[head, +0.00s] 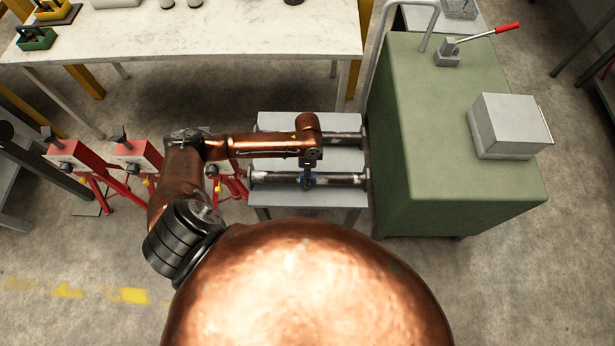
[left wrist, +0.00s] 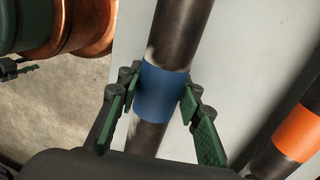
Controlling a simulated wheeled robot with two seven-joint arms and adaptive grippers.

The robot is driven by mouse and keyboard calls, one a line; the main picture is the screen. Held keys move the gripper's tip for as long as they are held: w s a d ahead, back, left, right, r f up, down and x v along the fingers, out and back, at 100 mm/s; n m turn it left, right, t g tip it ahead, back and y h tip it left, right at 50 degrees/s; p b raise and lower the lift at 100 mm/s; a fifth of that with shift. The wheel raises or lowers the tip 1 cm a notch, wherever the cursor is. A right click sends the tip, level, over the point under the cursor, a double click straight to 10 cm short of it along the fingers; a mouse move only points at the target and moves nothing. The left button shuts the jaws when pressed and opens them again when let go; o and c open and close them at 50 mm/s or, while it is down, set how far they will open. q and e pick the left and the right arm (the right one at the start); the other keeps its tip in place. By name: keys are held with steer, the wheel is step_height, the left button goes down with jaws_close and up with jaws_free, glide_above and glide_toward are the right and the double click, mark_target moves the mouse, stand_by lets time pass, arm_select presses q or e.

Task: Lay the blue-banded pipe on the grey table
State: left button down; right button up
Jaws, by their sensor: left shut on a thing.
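The blue-banded pipe (head: 340,180) lies level from left to right over the front part of the grey table (head: 283,121), with a wider flange at each end. Its blue band (left wrist: 162,91) shows at mid-length in the left wrist view. My left gripper (head: 308,180) reaches down from above and is shut on the pipe at the band, with one green-padded finger on each side in the left wrist view. Whether the pipe touches the table top or hangs slightly above it, I cannot tell. My right gripper is not in view.
A second, orange-banded pipe (left wrist: 297,133) lies parallel behind it, partly hidden by my left arm in the head view. A green cabinet (head: 400,150) stands close on the table's right. Red stands (head: 140,155) are on the left, and a white workbench (head: 200,38) is behind.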

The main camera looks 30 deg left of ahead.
arm_select(q)
steer(key=shift+w+f, duration=0.1)
steer(key=shift+f, duration=0.45)
steer(key=c, duration=1.4)
jaws_free()
steer(key=shift+o, duration=0.5)
steer(key=shift+s+f, duration=0.1)
steer(key=shift+s, duration=0.1)
step_height(320, 180, up, 12)
steer(key=w+a, duration=0.1)
steer(key=w, duration=0.1)
steer(key=shift+a, duration=0.15)
steer(key=shift+f, duration=0.1)
